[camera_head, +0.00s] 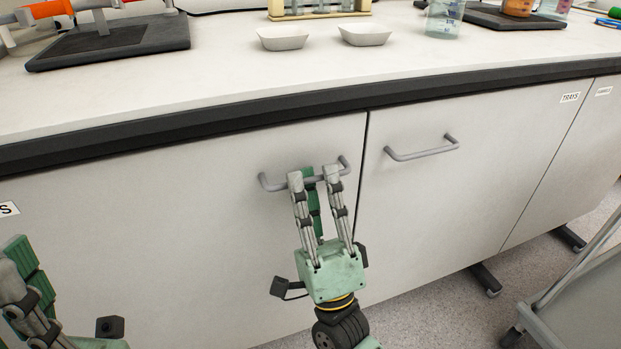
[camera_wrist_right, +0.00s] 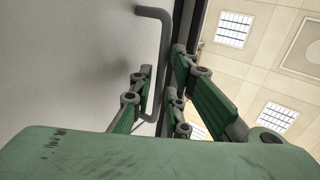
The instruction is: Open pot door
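A pale cabinet door (camera_head: 190,225) with a grey bar handle (camera_head: 272,185) is under the bench. It looks shut, flush with the door to its right. No readable label naming pots shows. My right gripper (camera_head: 313,176) is at this handle, its fingertips overlapping the bar. In the right wrist view the handle (camera_wrist_right: 164,40) passes between the fingers (camera_wrist_right: 160,88), close to them. Whether they press on it I cannot tell. My left gripper (camera_head: 22,275) shows only in part at the bottom left, away from the handle; its opening is unclear.
The dark bench edge (camera_head: 240,115) overhangs the doors. White dishes (camera_head: 283,38) stand on the bench. A grey cart (camera_head: 585,290) is at the lower right.

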